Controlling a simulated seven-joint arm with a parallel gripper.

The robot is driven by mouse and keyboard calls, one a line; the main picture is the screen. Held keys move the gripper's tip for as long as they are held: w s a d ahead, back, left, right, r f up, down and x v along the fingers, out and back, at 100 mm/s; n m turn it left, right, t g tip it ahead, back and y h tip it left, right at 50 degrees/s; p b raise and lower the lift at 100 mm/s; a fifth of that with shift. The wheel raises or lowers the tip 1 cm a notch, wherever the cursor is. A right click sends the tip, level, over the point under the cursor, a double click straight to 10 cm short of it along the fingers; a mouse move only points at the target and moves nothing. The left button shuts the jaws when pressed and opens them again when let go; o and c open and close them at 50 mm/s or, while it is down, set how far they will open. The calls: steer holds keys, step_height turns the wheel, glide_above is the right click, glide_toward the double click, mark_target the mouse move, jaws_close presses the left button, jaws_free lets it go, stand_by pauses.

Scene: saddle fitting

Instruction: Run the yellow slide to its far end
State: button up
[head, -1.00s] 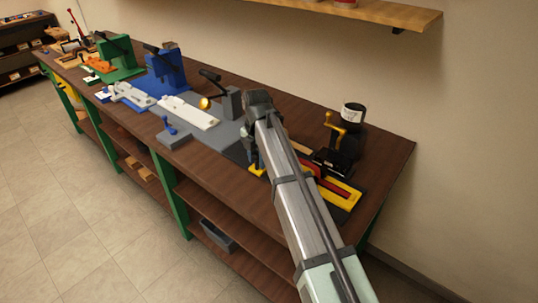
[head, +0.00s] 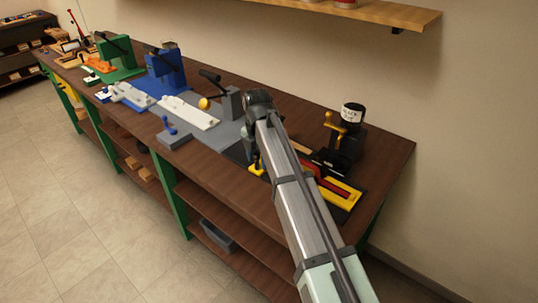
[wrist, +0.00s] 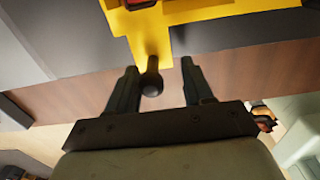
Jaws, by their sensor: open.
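The yellow slide (wrist: 152,40) shows at the top of the wrist view, with a stem that ends in a dark round knob (wrist: 151,84). In the head view the yellow part (head: 342,194) with a red strip lies on a black base near the bench's right end, partly hidden by my arm. My gripper (wrist: 170,68) is open. Its two fingers stand on either side of the knob, which is closer to the left finger with a gap on the right. I cannot tell whether a finger touches it. In the head view my gripper's fingers are mostly hidden behind the arm.
A black machine with a yellow crank (head: 345,135) and a labelled canister stands behind the slide. A grey fixture with a lever (head: 228,102) and a white plate (head: 190,112) are to the left. Blue and green fixtures stand farther left. The bench's front right strip is bare.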

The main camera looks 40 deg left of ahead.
steer(key=shift+r, duration=2.9)
